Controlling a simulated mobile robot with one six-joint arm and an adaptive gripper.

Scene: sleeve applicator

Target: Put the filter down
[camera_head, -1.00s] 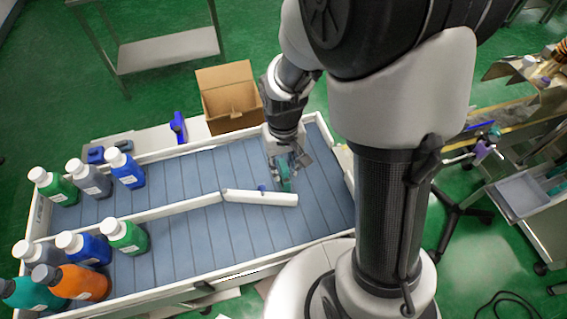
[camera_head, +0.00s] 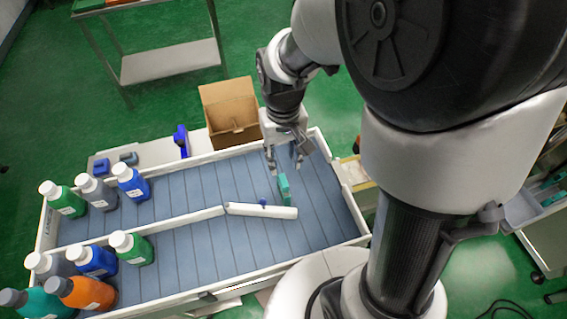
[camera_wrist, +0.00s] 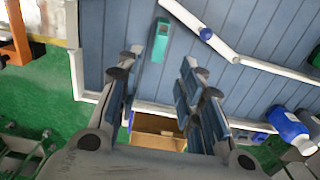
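The teal filter (camera_head: 284,187) lies on the blue-grey slatted conveyor (camera_head: 225,180), near its right end and behind the white divider bar. It also shows in the wrist view (camera_wrist: 160,40), at top centre, apart from my fingers. My gripper (camera_head: 284,163) is open and empty, just behind and above the filter. Its two spread fingers (camera_wrist: 162,62) show in the wrist view with a clear gap between them.
A white divider bar (camera_head: 262,210) with a blue knob crosses the conveyor in front of the filter. Several capped bottles (camera_head: 100,262) stand at the left end. An open cardboard box (camera_head: 230,112) stands behind the conveyor. The slats between bottles and filter are clear.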

